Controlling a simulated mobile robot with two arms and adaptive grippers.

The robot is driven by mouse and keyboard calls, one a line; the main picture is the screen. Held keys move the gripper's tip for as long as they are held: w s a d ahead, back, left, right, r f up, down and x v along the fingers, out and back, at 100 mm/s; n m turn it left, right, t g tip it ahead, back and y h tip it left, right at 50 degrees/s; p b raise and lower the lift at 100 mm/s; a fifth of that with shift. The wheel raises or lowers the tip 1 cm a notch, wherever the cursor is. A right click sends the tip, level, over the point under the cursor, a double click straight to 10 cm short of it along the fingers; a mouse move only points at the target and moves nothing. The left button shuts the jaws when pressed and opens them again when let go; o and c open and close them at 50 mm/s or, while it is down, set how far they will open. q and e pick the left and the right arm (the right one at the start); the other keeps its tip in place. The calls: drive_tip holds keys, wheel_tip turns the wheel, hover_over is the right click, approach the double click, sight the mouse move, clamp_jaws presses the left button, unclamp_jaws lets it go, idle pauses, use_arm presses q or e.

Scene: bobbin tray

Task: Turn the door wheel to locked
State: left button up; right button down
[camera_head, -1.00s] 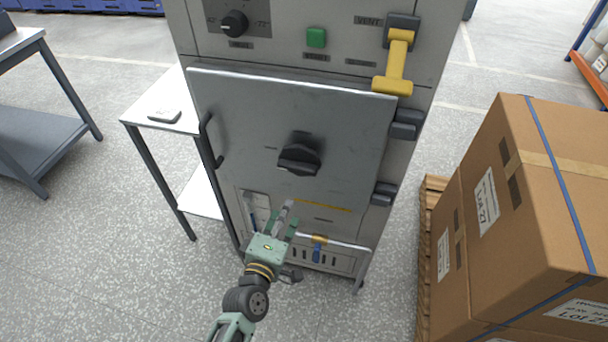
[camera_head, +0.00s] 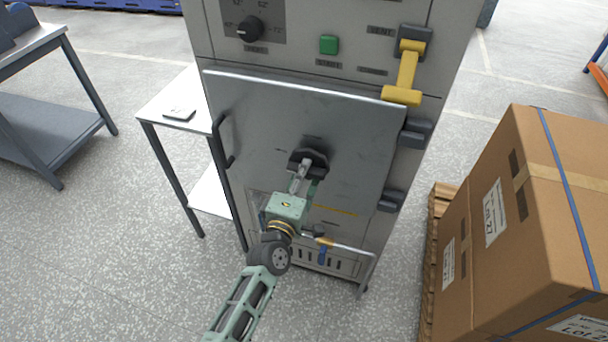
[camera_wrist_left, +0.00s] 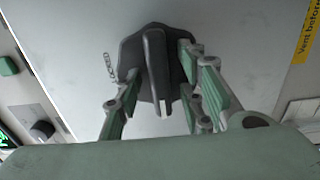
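The door wheel (camera_head: 309,158), a dark knob with a raised grip bar, is on the grey cabinet door (camera_head: 265,115). In the left wrist view the wheel (camera_wrist_left: 155,60) has its bar pointing roughly up and down the picture, with a "LOCKED" label to its left. My left gripper (camera_head: 302,180) reaches the wheel from below. In the left wrist view its fingers (camera_wrist_left: 160,95) are apart, one on each side of the bar, with gaps visible. Contact with the wheel's plate cannot be told. My right gripper is not in view.
A yellow vent lever (camera_head: 407,75), a green button (camera_head: 328,44) and a dial (camera_head: 248,29) are on the cabinet. A door handle (camera_head: 223,142) is at the door's left edge. Cartons (camera_head: 540,200) stand right; a side table (camera_head: 160,100) stands left.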

use_arm(q)
drive_tip(key=shift+c, duration=0.5)
clamp_jaws()
drive_tip(key=shift+m, duration=0.4)
drive_tip(key=shift+m+p, duration=1.55)
drive_tip(key=shift+m, duration=6.95)
drive_tip(key=shift+o, duration=0.5)
unclamp_jaws()
